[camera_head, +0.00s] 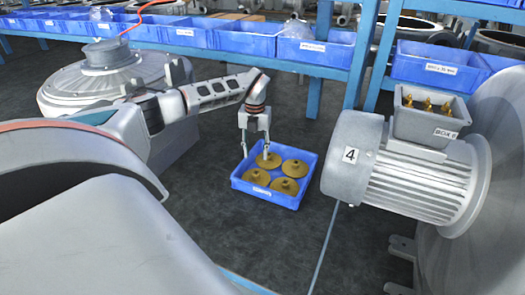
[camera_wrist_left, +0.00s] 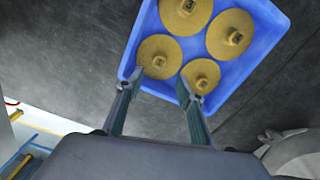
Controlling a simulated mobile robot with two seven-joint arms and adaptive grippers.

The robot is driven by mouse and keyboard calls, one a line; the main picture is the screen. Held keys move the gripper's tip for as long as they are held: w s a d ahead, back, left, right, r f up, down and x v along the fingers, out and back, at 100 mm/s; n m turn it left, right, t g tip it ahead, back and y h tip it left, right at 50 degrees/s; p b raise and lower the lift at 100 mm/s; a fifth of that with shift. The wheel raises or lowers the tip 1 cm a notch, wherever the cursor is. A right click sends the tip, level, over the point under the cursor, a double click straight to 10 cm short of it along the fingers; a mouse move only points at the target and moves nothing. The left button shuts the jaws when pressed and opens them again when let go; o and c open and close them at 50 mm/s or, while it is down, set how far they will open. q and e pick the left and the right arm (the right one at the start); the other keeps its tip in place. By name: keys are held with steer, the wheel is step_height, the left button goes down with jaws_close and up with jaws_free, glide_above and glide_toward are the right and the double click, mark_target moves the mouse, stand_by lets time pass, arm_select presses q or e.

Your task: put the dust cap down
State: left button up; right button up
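A blue bin (camera_head: 309,180) stands on the dark floor in the middle of the head view. It holds several round gold-brown caps with a raised centre, all lying flat; one is the back-left cap (camera_head: 262,164). Which one is the task's dust cap I cannot tell. My left gripper (camera_head: 255,155) points down over the bin's back-left part. In the left wrist view its fingers (camera_wrist_left: 160,86) are spread with nothing between them. The blue bin's edge (camera_wrist_left: 128,62) and caps, such as the nearest cap (camera_wrist_left: 201,75), lie just beyond the fingertips. My right gripper is not in view.
A grey motor (camera_head: 415,185) marked 4 stands right of the bin, with a grey box (camera_head: 425,122) of brass parts on top. A blue rack (camera_head: 290,68) with blue bins runs behind. A round grey housing (camera_head: 85,85) is at left. Floor shows around the bin.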

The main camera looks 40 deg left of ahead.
arm_select(q)
steer(key=shift+a+r, duration=0.1)
steer(key=shift+r, duration=0.85)
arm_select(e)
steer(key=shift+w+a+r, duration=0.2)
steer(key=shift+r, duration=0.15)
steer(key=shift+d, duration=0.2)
